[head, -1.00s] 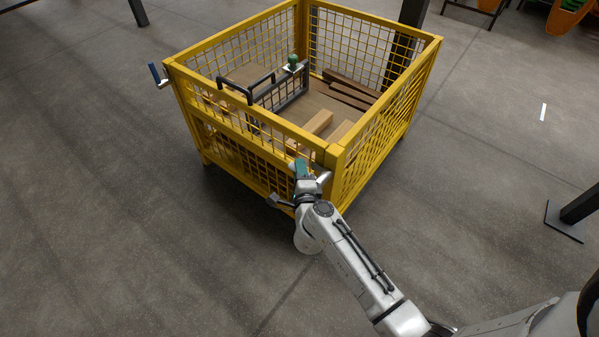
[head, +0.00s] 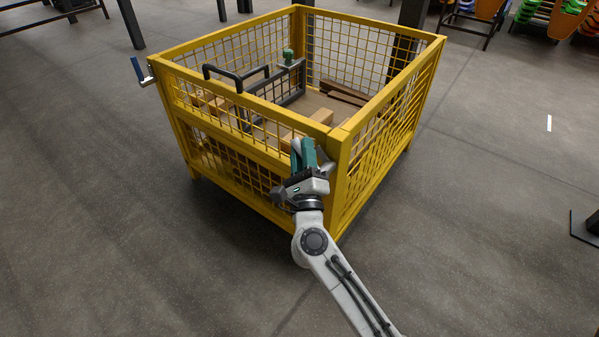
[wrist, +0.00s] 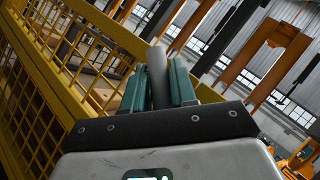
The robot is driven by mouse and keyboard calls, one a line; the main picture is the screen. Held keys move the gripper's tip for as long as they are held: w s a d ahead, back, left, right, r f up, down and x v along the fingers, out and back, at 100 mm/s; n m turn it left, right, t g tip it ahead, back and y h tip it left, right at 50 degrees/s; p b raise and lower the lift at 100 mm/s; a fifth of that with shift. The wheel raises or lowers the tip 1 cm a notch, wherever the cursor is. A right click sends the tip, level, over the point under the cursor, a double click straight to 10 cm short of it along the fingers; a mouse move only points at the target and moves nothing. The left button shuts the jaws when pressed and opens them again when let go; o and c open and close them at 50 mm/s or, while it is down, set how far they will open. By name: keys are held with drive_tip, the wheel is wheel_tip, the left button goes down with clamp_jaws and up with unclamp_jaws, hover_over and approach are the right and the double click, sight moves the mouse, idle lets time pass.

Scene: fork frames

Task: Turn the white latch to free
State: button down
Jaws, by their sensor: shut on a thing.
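The white latch (head: 326,164) is at the near right corner post of the yellow crate, with its metal part showing just right of my fingers. In the head view my gripper (head: 303,155) is at this corner, its teal fingers pointing up. In the wrist view my gripper (wrist: 160,85) has its two teal pads closed on a round bar, the latch's handle (wrist: 157,75), which looks grey in shadow. The pads and my wrist hide much of the latch, so its exact angle is hard to tell.
The yellow mesh crate (head: 240,150) holds wooden blocks and dark planks. A blue-handled latch (head: 138,70) sits at its left corner.

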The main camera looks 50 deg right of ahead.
sight(321, 156)
drive_tip(key=m+h+b, duration=0.1)
drive_tip(key=s+m+h+b, duration=0.1)
drive_tip(key=m+b, duration=0.1)
drive_tip(key=shift+g+b, duration=0.3)
drive_tip(key=m+h, duration=0.1)
drive_tip(key=s+r+m+h+b, duration=0.1)
drive_tip(key=m, duration=0.1)
drive_tip(key=shift+g, duration=0.4)
drive_tip(key=m+g+h, duration=0.1)
drive_tip(key=s+m+g+h, duration=0.1)
drive_tip(key=m, duration=0.1)
drive_tip(key=m+g+h, duration=0.1)
drive_tip(key=shift+s+r, duration=0.15)
drive_tip(key=shift+r, duration=0.15)
drive_tip(key=shift+s+d+r+m+g+h, duration=0.1)
drive_tip(key=shift+s+m+g+h, duration=0.25)
drive_tip(key=shift+m+g, duration=0.6)
drive_tip(key=shift+s+a+f+m+g+h, duration=0.15)
drive_tip(key=shift+m+g+h, duration=0.5)
drive_tip(key=shift+m, duration=0.45)
drive_tip(key=shift+s+d+r+m+g+h, duration=0.15)
drive_tip(key=shift+s+m+g+h, duration=0.2)
drive_tip(key=shift+m+g, duration=0.65)
drive_tip(key=shift+m, duration=0.25)
drive_tip(key=c, duration=1)
unclamp_jaws()
drive_tip(key=v, duration=1.1)
drive_tip(key=shift+p, duration=0.4)
drive_tip(key=shift+w, duration=0.1)
